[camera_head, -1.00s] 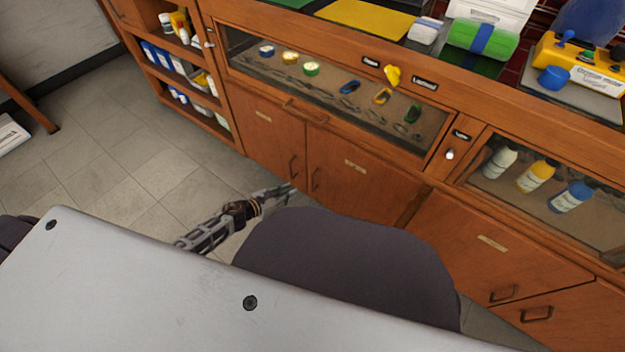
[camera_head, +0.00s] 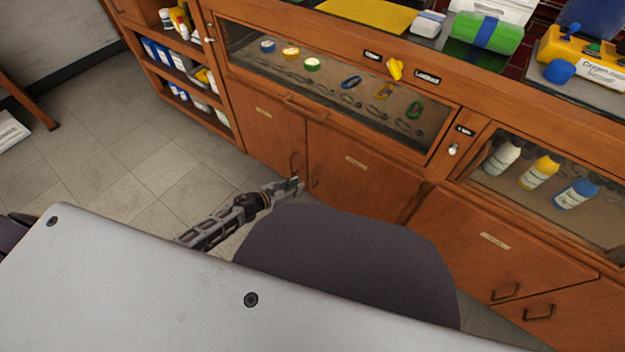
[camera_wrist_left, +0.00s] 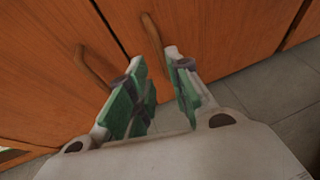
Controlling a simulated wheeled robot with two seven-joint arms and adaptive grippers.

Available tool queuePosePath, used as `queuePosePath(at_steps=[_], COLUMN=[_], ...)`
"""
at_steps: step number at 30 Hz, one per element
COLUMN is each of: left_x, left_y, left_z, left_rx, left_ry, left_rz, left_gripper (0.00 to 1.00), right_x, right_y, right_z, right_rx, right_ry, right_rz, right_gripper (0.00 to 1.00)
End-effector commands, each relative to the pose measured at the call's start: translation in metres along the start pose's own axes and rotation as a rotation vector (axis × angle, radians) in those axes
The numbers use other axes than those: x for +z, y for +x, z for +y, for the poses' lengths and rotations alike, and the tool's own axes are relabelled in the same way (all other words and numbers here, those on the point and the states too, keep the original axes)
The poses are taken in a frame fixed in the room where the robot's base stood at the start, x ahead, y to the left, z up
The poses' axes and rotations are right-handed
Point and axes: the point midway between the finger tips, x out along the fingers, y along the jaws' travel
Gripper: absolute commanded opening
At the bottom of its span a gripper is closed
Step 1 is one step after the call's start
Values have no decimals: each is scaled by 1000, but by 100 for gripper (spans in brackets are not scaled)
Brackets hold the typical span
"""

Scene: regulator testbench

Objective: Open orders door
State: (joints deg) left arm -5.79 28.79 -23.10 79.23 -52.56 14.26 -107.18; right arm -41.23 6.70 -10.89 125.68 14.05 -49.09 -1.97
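Two wooden cupboard doors sit side by side under the glass-front drawer: a left door (camera_head: 265,135) and a right door (camera_head: 360,185). Both look shut, and their small labels are too blurred to read. The left door has a curved handle (camera_head: 293,163), which also shows in the left wrist view (camera_wrist_left: 92,65). The right door's handle (camera_head: 314,178) also shows in the wrist view (camera_wrist_left: 152,35). My left gripper (camera_head: 296,185) is open at the doors' lower part. In the wrist view its green-padded fingers (camera_wrist_left: 156,62) point at the right door's handle; contact cannot be told. My right gripper is not in view.
Open shelves (camera_head: 185,70) with bottles stand at the left. A glass-front drawer (camera_head: 340,95) with small coloured parts lies above the doors. More cupboard doors (camera_head: 490,245) are at the right.

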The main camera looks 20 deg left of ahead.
Motion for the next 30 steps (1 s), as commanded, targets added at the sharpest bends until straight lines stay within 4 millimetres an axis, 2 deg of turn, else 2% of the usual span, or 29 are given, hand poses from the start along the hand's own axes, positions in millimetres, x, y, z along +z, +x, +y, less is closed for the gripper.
queuePosePath(at_steps=[30], left_x=[0], left_y=[89], left_z=[0], left_rx=[0], left_ry=[0], left_rz=[-1], left_gripper=[20], right_x=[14], right_y=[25], right_z=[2], right_rx=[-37], right_ry=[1], right_rz=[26], right_gripper=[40])
